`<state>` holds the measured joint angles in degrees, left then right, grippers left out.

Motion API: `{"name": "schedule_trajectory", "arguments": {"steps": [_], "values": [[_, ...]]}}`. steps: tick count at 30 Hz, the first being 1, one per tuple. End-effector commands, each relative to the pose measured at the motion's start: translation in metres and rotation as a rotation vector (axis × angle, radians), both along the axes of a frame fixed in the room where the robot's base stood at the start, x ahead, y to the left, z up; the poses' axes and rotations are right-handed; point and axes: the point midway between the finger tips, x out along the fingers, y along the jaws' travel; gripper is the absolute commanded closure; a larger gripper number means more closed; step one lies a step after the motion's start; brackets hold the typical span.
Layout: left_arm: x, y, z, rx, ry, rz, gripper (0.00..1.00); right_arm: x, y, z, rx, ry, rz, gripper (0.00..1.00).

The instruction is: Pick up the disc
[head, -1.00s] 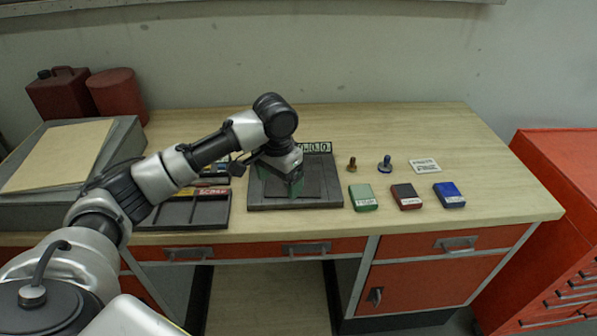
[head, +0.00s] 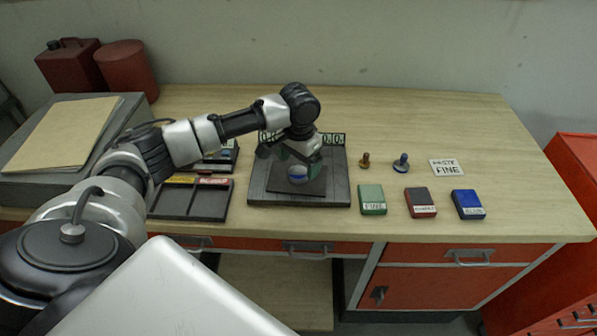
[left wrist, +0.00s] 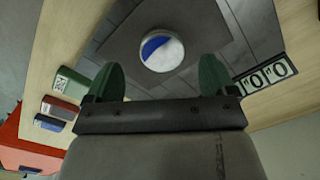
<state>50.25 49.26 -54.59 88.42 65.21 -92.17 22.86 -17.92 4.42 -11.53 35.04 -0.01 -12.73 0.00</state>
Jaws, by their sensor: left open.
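The disc (head: 298,175), round with a blue part and a white part, lies on a dark square plate (head: 315,188) of a low grey device on the bench. In the left wrist view the disc (left wrist: 161,49) sits just beyond the open green fingers, between their lines and apart from both. My left gripper (head: 301,160) is over the back part of the plate, pointing down, with nothing between its fingers (left wrist: 158,78). The arm hides part of the device's back. My right gripper is in neither view.
A display (head: 335,138) stands at the device's back edge. To the right are green (head: 372,199), dark red (head: 420,202) and blue (head: 467,204) boxes, two small knobbed pieces (head: 401,162) and a white card (head: 447,168). A compartment tray (head: 172,203) is to the left.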

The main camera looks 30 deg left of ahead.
Motion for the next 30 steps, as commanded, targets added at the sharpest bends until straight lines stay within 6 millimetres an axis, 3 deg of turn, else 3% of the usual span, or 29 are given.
{"name": "schedule_trajectory", "arguments": {"steps": [1,6,15,28,30], "values": [[-0.002,0.002,-0.006,0.002,0.006,0.001,0.14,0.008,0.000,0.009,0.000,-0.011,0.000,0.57],[-0.002,0.003,-0.030,0.001,0.004,0.000,0.14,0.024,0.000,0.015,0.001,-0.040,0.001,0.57],[-0.001,0.003,-0.037,0.001,0.001,-0.001,0.14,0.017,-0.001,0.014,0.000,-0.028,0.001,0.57],[-0.001,0.003,-0.036,0.001,0.001,-0.001,0.79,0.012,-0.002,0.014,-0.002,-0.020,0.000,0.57],[-0.001,0.003,-0.035,0.001,-0.001,0.000,0.79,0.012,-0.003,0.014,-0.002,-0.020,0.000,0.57]]}}
